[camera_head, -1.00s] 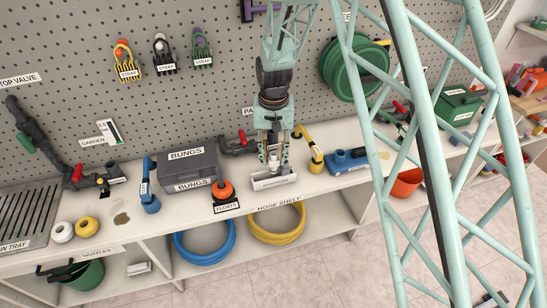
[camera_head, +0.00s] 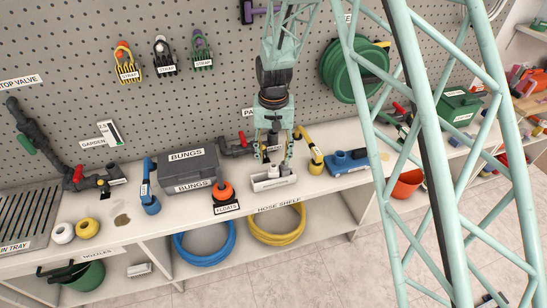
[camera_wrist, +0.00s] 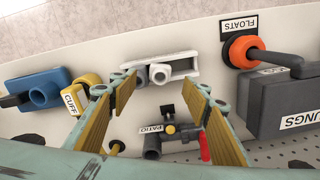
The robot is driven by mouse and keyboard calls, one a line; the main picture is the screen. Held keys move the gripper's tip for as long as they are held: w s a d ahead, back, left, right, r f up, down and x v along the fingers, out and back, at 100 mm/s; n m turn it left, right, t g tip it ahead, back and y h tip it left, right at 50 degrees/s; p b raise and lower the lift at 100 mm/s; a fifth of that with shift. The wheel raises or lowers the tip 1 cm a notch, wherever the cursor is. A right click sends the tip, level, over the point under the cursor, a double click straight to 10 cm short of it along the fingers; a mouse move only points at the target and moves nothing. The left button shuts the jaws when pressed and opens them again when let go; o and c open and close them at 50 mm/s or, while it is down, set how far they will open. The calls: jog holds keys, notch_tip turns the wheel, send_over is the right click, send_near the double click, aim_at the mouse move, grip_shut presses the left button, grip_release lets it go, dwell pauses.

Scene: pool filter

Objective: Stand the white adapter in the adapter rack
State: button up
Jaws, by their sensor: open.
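The white adapter (camera_head: 273,171) stands in the white adapter rack (camera_head: 261,185) near the shelf's front edge, around the middle of the rack. In the wrist view the adapter (camera_wrist: 160,73) shows as a round white end against the rack (camera_wrist: 184,66). It looks upright. Its lower part is hidden by the rack wall. My gripper (camera_head: 277,156) is open and empty just above and behind the rack. In the wrist view its fingers (camera_wrist: 161,84) are spread wide, with the adapter between them in the picture and not gripped.
A dark bungs box (camera_head: 188,168) and an orange float (camera_head: 223,190) stand left of the rack. A yellow cuff piece (camera_head: 314,160) and a blue fitting (camera_head: 346,162) stand right. The patio valve (camera_wrist: 172,130) is behind, close to my fingers.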

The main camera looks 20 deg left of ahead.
jog(key=shift+r+p, duration=0.85)
jog(key=shift+r, duration=1.25)
jog(key=shift+r, duration=0.15)
notch_tip(320, 180, up, 12)
